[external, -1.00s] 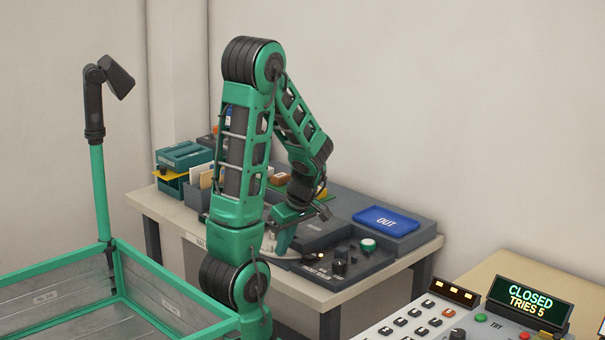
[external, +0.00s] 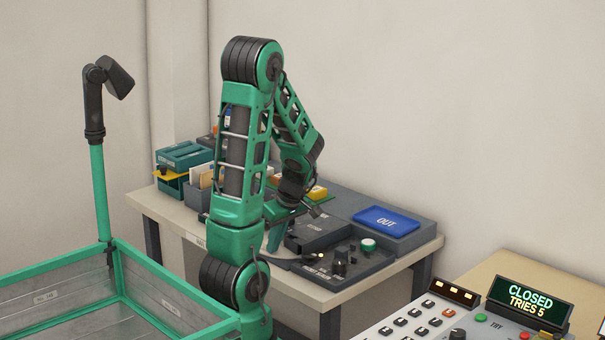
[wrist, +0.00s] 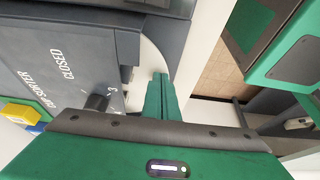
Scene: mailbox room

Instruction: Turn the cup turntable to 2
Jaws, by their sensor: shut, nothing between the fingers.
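The cup turntable shows in the wrist view as a pale round disc (wrist: 151,62), partly under a dark grey housing (wrist: 62,62) lettered "CUP SORTER" and "CLOSED". A dark knob (wrist: 97,102) stands beside a printed number that looks like 3. My gripper (wrist: 162,78) is shut and empty, its green fingers together over the disc's edge. I cannot tell whether the fingertips touch the disc. In the external view my gripper (external: 273,245) is low at the front of the desk, and the arm hides much of the turntable.
A blue OUT tray (external: 388,219) lies at the desk's back right. A dark panel with knobs (external: 340,265) stands at the front right. Teal boxes (external: 184,157) stand at the left. A green-framed cart (external: 60,290) is in front. A keypad console reads CLOSED, TRIES 5 (external: 530,298).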

